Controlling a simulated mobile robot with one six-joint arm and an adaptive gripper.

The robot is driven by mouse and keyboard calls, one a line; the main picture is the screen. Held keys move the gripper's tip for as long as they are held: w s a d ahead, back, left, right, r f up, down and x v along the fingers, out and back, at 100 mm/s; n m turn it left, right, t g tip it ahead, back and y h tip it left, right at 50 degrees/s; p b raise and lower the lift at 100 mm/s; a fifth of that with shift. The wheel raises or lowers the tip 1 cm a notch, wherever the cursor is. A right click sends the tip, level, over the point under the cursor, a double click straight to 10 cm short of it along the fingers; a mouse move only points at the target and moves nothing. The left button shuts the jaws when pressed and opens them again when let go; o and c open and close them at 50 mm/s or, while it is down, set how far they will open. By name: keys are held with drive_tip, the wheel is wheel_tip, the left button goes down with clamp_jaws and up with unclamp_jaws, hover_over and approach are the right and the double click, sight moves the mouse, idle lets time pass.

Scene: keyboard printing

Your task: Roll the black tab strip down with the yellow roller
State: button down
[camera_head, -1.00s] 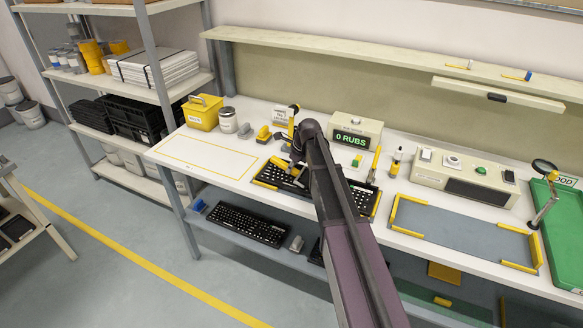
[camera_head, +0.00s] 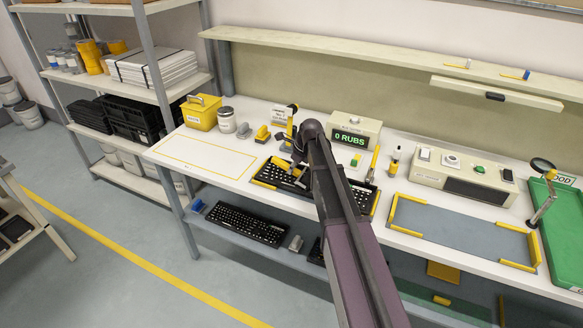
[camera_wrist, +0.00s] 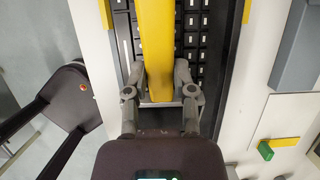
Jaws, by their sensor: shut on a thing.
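My gripper (camera_wrist: 165,88) is shut on the yellow roller (camera_wrist: 156,45), seen from above in the wrist view. The roller's yellow body runs away from the fingers, over the black keyboard (camera_wrist: 191,50) with white-marked keys. In the head view the keyboard (camera_head: 357,195) lies in a fixture with yellow edges on the white bench, partly hidden by my arm. The gripper is over its left part there, small and hard to make out. I cannot pick out the black tab strip from the dark keyboard, nor tell whether the roller touches it.
A box display (camera_head: 354,136) reading "0 RUBS" stands behind the keyboard. A yellow caddy (camera_head: 201,112) and a jar (camera_head: 227,120) stand at the back left. A grey mat (camera_head: 463,232) with yellow corners lies to the right. The yellow-outlined area (camera_head: 205,157) at left is clear.

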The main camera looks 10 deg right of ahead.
drive_tip(key=shift+s+d, duration=0.7)
drive_tip(key=shift+d, duration=0.3)
idle(1.1)
drive_tip(key=shift+w+a, duration=0.55)
drive_tip(key=shift+a, duration=0.2)
drive_tip(key=shift+w+a, duration=0.5)
drive_tip(key=shift+a, duration=0.25)
idle(1.8)
drive_tip(key=shift+s+d, duration=0.7)
drive_tip(key=shift+d, duration=0.3)
idle(1.6)
